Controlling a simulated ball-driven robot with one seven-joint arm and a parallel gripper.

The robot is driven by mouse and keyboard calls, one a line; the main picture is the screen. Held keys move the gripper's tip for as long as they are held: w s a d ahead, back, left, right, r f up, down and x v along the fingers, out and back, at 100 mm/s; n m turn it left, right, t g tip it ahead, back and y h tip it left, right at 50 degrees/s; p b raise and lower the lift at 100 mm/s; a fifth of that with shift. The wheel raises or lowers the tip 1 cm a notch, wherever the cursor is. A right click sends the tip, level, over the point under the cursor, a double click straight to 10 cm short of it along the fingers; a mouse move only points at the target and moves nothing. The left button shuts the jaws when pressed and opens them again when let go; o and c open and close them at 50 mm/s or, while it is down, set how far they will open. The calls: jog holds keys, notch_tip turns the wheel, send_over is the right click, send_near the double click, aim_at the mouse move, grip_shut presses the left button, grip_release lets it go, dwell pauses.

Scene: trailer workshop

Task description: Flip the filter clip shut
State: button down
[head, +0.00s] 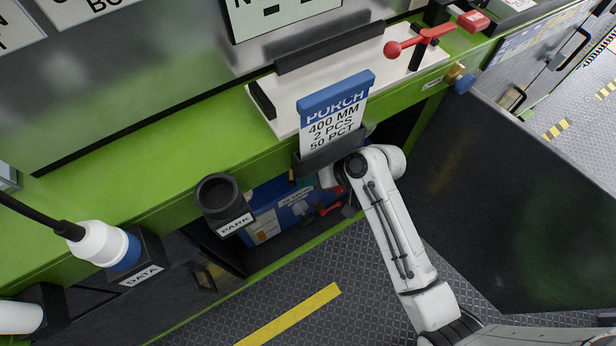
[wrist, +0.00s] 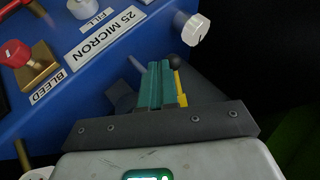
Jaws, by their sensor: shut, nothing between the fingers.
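The blue filter unit (head: 283,205) sits inside the open lower cabinet in the head view. In the wrist view its blue panel (wrist: 95,75) fills the upper left and carries a 25 MICRON label (wrist: 107,32). My gripper (wrist: 160,68) has its teal fingers together, with nothing between them, in front of the panel's right part. A dark ball-shaped end (wrist: 176,60) and a yellow strip (wrist: 181,88) show just right of the fingers, partly hidden by them. I cannot tell which part is the filter clip. In the head view my gripper is hidden inside the cabinet.
In the wrist view, a red knob (wrist: 15,53) by the BLEED label is at left and a white round-ended part (wrist: 196,29) at upper right. In the head view, the PARK cup (head: 218,195) and PORCH card (head: 333,115) stand above the opening; a dark door (head: 500,200) is right.

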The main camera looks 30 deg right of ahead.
jog(key=shift+a+m, duration=0.15)
jog(key=shift+m, duration=0.15)
jog(key=a+m+t+p, duration=0.1)
jog(key=m+t, duration=0.1)
jog(key=m, duration=0.2)
jog(key=w+a+r+m+t+p, duration=0.1)
jog(key=a+m+t, duration=0.1)
jog(key=m, duration=0.2)
jog(key=a+m+t+p, duration=0.1)
jog(key=a+m+t, duration=0.1)
jog(key=m+t, duration=0.1)
jog(key=shift+w+a+r+m+h, duration=0.2)
jog(key=shift+r+m+h, duration=0.1)
jog(key=shift+m, duration=0.3)
jog(key=shift+f, duration=0.1)
